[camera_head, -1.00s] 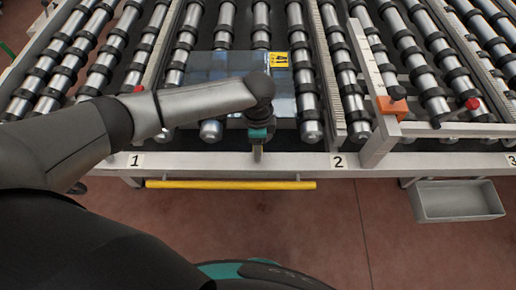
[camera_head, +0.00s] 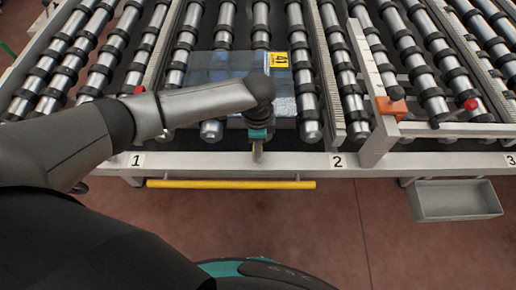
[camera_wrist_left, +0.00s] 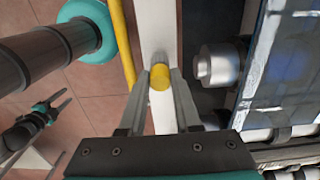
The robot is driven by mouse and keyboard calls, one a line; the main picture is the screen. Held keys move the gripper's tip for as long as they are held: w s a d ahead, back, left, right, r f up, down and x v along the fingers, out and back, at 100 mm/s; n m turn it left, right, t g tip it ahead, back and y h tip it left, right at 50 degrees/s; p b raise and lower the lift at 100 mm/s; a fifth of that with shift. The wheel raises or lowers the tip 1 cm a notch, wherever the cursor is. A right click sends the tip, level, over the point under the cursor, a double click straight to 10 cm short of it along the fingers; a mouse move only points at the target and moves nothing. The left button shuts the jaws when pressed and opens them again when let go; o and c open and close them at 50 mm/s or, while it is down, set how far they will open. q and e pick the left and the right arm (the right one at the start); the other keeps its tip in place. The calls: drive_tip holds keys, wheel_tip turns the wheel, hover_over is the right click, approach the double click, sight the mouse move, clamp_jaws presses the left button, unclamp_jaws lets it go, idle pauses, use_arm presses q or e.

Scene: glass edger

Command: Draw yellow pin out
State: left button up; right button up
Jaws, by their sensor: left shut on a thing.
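The yellow pin (camera_wrist_left: 160,77) shows in the left wrist view as a round yellow head between the two finger tips. My left gripper (camera_wrist_left: 160,85) is shut on it, above the pale front rail of the roller table. In the head view my left gripper (camera_head: 257,150) points down at the front rail (camera_head: 220,160), between the labels 1 and 2. The pin's lower part is hidden. My right gripper (camera_wrist_left: 58,103) shows small at the lower left of the wrist view, with its fingers apart and nothing seen between them.
A yellow bar (camera_head: 230,184) runs below the front rail. An orange block (camera_head: 391,107), a red knob (camera_head: 470,104) and a grey bin (camera_head: 455,200) are at the right.

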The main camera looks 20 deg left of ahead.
use_arm(q)
clamp_jaws()
drive_tip(key=shift+r+p, duration=0.6)
drive_tip(key=shift+p, duration=0.25)
idle(0.4)
drive_tip(key=shift+r+p, duration=2.75)
drive_tip(key=shift+p, duration=0.15)
drive_tip(key=shift+r, duration=2)
